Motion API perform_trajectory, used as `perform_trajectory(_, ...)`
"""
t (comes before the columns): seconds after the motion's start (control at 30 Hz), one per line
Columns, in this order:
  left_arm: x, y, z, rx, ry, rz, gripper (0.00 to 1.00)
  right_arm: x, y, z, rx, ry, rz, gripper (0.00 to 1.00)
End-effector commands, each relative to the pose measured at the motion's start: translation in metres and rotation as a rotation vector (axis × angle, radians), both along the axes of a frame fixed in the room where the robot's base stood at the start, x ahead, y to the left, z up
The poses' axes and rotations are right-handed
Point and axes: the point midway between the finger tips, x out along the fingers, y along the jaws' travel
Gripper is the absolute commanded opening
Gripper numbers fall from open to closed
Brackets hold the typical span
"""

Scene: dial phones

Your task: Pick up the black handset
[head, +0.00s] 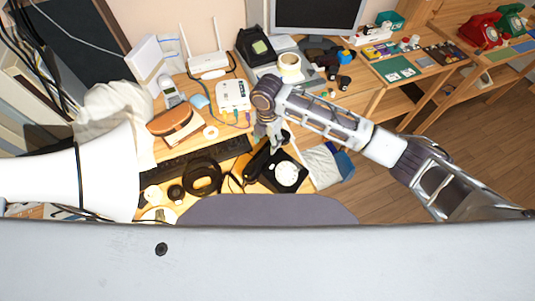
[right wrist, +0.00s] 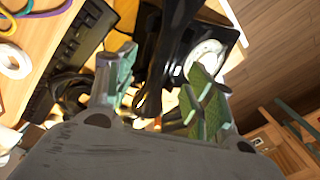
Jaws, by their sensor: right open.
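A black dial phone with a white dial (head: 287,173) sits near the front of the desk; its dial also shows in the right wrist view (right wrist: 205,55). The black handset (head: 257,162) lies along the phone's left side. In the right wrist view the handset (right wrist: 172,45) runs between my fingers, its near end close to them. My right gripper (head: 269,132) is open above the handset's far end; its green-padded fingers (right wrist: 160,78) stand on either side of it. I cannot tell whether they touch it. My left gripper is not in view.
A black keyboard (head: 205,156) and a black headphone-like ring (head: 202,176) lie left of the phone. A white router (head: 233,95), a tape roll (head: 289,66) and another black phone (head: 256,46) stand farther back. Red (head: 482,29) and green phones stand at the far right.

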Motion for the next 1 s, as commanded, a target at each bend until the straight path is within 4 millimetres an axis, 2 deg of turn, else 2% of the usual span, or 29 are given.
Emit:
perform_trajectory(0.2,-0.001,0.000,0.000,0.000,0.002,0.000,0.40,0.000,0.000,-0.016,0.000,-0.001,0.001,0.54)
perform_trajectory(0.67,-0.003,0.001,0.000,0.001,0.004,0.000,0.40,-0.001,0.000,-0.021,0.000,0.000,0.001,0.54)
perform_trajectory(1.0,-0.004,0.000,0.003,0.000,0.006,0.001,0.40,-0.007,-0.001,-0.054,-0.001,0.001,0.000,0.54)
